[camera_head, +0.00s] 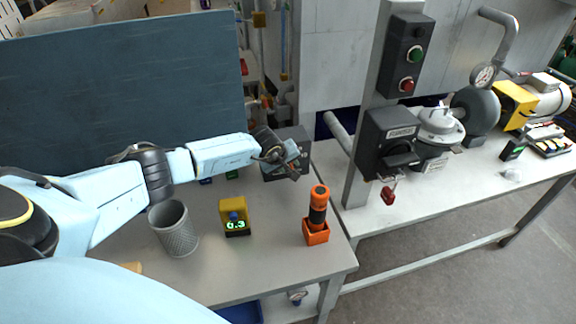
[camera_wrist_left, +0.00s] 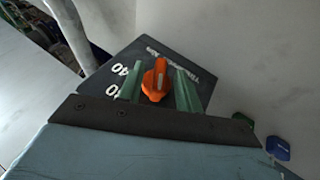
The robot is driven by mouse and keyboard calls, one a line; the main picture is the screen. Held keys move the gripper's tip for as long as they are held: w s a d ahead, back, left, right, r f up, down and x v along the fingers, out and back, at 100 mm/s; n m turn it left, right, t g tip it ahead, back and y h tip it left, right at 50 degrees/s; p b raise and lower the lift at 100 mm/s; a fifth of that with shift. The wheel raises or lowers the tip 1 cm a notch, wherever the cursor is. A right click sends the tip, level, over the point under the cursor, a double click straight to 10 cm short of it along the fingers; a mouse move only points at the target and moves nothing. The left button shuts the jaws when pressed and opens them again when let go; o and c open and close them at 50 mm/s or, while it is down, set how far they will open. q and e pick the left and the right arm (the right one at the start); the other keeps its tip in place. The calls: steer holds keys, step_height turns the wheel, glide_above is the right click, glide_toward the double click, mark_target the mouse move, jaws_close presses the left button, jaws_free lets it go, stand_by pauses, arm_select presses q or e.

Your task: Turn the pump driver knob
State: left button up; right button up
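An orange knob (camera_wrist_left: 155,82) sits on the dark face of a box (camera_wrist_left: 196,66) with white numbers and lettering; the lettering is upside down and only partly readable. In the head view this dark box (camera_head: 297,136) stands at the back right of the near table, partly covered by my left gripper (camera_head: 291,165). In the left wrist view my left gripper (camera_wrist_left: 158,75) has its two green fingers on either side of the knob, with small gaps showing. It is open around the knob. The knob is hidden in the head view. My right gripper is out of view.
On the near table stand a grey mesh cup (camera_head: 176,229), a yellow device reading 0.3 (camera_head: 235,214) and an orange-black cylinder in an orange holder (camera_head: 316,234). A dark blue panel (camera_head: 110,90) rises behind my arm. A second bench (camera_head: 440,195) with pump equipment is right.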

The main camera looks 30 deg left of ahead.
arm_select(q)
steer(key=shift+w, duration=0.1)
steer(key=shift+c, duration=0.3)
jaws_close()
steer(key=shift+f, duration=0.1)
steer(key=shift+a+f+t+h+b, duration=0.1)
steer(key=shift+f+t+h+b, duration=0.3)
steer(key=shift+b, duration=0.6)
steer(key=t+h+b, duration=0.1)
steer(key=b, duration=0.2)
steer(key=n+t+b, duration=0.1)
steer(key=b, duration=0.2)
steer(key=t+h+b, duration=0.1)
steer(key=t+b, duration=0.1)
steer(key=b, duration=0.1)
steer(key=shift+s+a+f+h, duration=0.1)
steer(key=shift+s+a+h, duration=0.05)
steer(key=shift+s+h, duration=0.15)
steer(key=shift+n+t+b, duration=0.3)
steer(key=shift+t+b, duration=0.1)
steer(key=shift+b, duration=0.35)
steer(key=shift+r, duration=0.2)
